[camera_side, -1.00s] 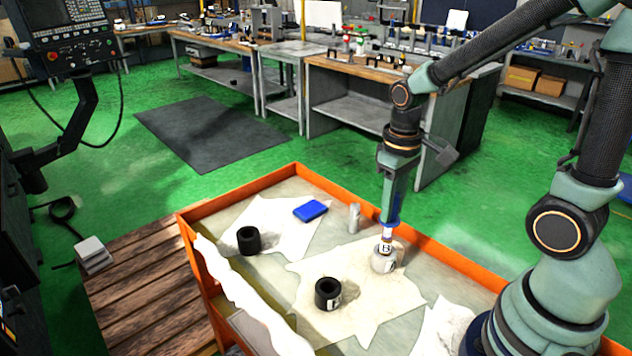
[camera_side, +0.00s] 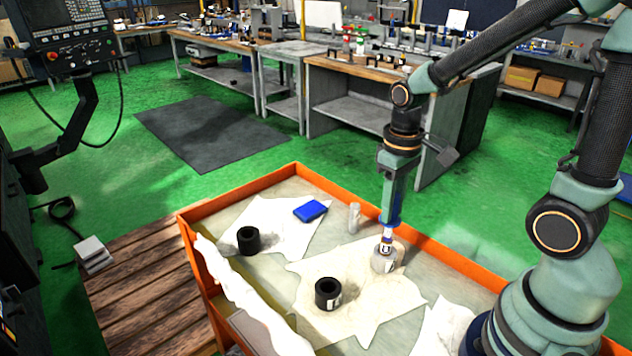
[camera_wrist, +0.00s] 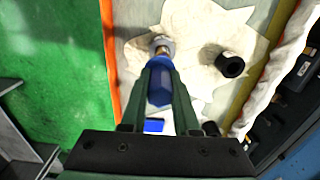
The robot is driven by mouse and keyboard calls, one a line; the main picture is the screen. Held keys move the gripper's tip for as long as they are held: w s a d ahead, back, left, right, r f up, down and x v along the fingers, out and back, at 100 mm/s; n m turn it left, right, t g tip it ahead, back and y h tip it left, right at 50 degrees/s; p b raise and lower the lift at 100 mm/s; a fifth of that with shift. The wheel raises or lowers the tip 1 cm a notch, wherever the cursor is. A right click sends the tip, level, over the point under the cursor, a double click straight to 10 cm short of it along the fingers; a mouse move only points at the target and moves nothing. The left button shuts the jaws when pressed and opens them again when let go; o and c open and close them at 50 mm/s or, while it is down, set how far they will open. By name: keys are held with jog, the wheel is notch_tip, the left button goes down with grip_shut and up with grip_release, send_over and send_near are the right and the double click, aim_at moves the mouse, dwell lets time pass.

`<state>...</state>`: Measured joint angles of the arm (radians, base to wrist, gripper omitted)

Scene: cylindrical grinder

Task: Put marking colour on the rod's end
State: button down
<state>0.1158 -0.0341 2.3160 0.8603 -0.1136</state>
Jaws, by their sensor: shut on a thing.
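My gripper (camera_wrist: 158,75) is shut on a blue-handled tool (camera_wrist: 159,88), pointing down. In the side view the tool's blue part (camera_side: 390,213) shows below the jaws, with a white and dark labelled section (camera_side: 386,237) under it. Its lower end is over or in a light grey round pot (camera_side: 382,262) on a pale cloth; I cannot tell how deep. In the wrist view a brass-coloured part (camera_wrist: 161,50) of the tool meets the pot. A small grey upright cylinder (camera_side: 354,216), possibly the rod, stands just behind and left of the pot.
One black hollow cylinder (camera_side: 328,294) stands front left of the pot; another (camera_side: 248,240) stands farther left. A blue box (camera_side: 310,211) lies behind. The orange tray rim (camera_side: 250,190) bounds the surface. A white crumpled strip (camera_side: 240,293) lies along the left edge.

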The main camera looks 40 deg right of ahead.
jog(key=shift+s+a, duration=0.1)
jog(key=shift+s+a+f, duration=0.1)
jog(key=shift+s+a, duration=0.2)
jog(key=shift+a, duration=0.05)
jog(key=shift+d, duration=0.1)
jog(key=shift+w+d, duration=0.35)
jog(key=shift+s+a, duration=0.15)
dwell(0.4)
jog(key=shift+s+a, duration=0.2)
jog(key=shift+a, duration=0.15)
jog(key=shift+w+d, duration=0.1)
jog(key=shift+d, duration=0.05)
jog(key=shift+w+d, duration=0.3)
jog(key=shift+d, duration=0.05)
jog(key=shift+s+a, duration=0.2)
jog(key=shift+a, duration=0.05)
